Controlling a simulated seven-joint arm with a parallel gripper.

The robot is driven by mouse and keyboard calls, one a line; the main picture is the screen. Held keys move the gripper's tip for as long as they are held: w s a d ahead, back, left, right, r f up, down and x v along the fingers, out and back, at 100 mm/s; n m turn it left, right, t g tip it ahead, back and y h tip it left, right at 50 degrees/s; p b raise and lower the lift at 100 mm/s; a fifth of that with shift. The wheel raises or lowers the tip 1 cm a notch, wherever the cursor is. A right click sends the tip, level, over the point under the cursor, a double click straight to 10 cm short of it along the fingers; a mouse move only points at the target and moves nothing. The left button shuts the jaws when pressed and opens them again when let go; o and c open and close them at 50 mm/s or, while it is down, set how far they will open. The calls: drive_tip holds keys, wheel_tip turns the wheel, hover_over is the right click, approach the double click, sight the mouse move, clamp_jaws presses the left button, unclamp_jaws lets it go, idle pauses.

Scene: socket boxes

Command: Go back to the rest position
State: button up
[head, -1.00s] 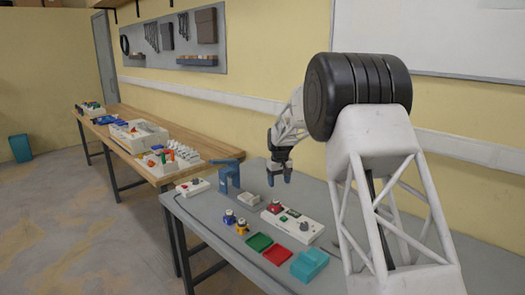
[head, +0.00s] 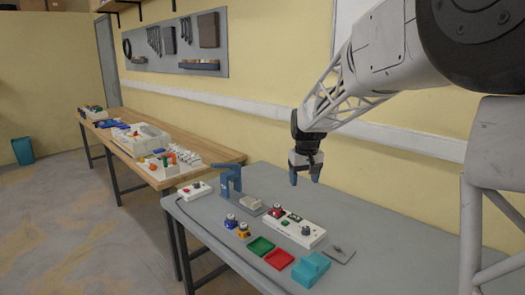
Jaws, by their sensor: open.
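My gripper (head: 306,180) hangs above the back of the grey table (head: 205,222), pointing down. Its two fingers are apart with nothing between them. Below it on the table is a white socket box (head: 294,227) with a red part (head: 276,211) at its left and a dark knob at its right. The gripper is clear of the box and touches nothing. My arm comes in from the upper right.
On the grey table are a blue stand (head: 231,180), a small white box (head: 195,190), a green tray (head: 261,246), a red tray (head: 279,259), a teal block (head: 311,268) and a grey plate (head: 340,249). A wooden bench (head: 220,156) stands behind left.

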drive_tip(key=s+d+r+m, duration=0.1)
drive_tip(key=s+d+r, duration=0.1)
drive_tip(key=s, duration=1)
drive_tip(key=s+d+r+m, duration=0.1)
drive_tip(key=s+d+r, duration=0.1)
drive_tip(key=s, duration=1)
drive_tip(key=s+f, duration=0.3)
drive_tip(key=s, duration=0.7)
drive_tip(key=s+d+f+m+t, duration=0.1)
drive_tip(key=s+f, duration=0.2)
drive_tip(key=s, duration=0.8)
drive_tip(key=shift+d+f+t, duration=0.2)
drive_tip(key=shift+t, duration=0.1)
